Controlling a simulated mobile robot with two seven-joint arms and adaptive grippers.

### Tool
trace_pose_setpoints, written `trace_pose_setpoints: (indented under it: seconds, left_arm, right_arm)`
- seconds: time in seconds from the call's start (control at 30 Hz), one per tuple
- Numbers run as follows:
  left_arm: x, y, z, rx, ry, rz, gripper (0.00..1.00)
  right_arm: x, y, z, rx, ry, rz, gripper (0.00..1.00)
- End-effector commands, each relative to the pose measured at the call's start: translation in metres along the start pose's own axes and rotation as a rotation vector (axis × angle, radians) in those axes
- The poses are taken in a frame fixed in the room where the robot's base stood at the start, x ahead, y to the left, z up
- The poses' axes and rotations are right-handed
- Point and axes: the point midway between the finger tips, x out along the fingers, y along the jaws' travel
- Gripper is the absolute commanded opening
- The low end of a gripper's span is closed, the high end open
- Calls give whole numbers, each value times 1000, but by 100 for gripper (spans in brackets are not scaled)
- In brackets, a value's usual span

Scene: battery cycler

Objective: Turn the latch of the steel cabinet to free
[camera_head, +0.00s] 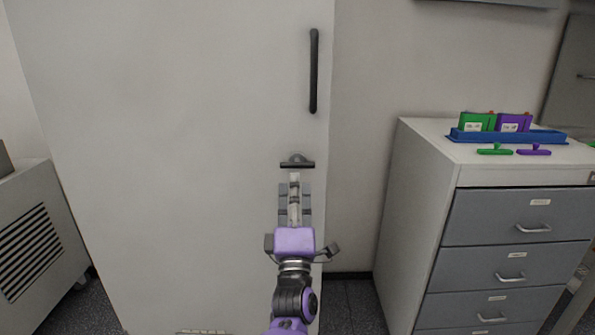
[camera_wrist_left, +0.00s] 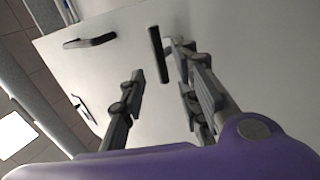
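The steel cabinet (camera_head: 180,130) is a tall pale cabinet with its door closed. Its latch (camera_head: 297,162) is a dark horizontal bar on a small rounded mount, low on the door near the right edge. My left gripper (camera_head: 295,185), purple with grey fingers, is just below the latch in the head view, pointing at the door. In the left wrist view the latch bar (camera_wrist_left: 160,55) shows between and beyond the two spread fingers. The gripper is open and empty; I cannot tell whether a finger touches the latch. My right gripper is not in view.
A black vertical door handle (camera_head: 314,70) is above the latch. A drawer cabinet (camera_head: 420,165) stands to the right, with a blue tray (camera_head: 510,136) and green and purple items on top. A vented grey unit (camera_head: 35,235) stands at the left.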

Motion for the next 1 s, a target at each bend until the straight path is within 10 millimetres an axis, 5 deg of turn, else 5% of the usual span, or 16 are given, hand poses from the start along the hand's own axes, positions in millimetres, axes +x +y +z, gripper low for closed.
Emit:
trace_pose_setpoints:
  seconds: [0.3, 0.67, 0.9, 1.0]
  left_arm:
    - [46, 0, 0, 2, -1, 0, 30]
    - [52, 0, 0, 3, -1, -1, 30]
    - [52, 0, 0, 3, -1, -1, 0]
    - [52, 0, 0, 3, -1, -1, 0]
  right_arm:
    - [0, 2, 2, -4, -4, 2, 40]
    - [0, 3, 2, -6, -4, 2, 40]
    - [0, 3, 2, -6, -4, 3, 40]
    - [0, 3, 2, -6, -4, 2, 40]
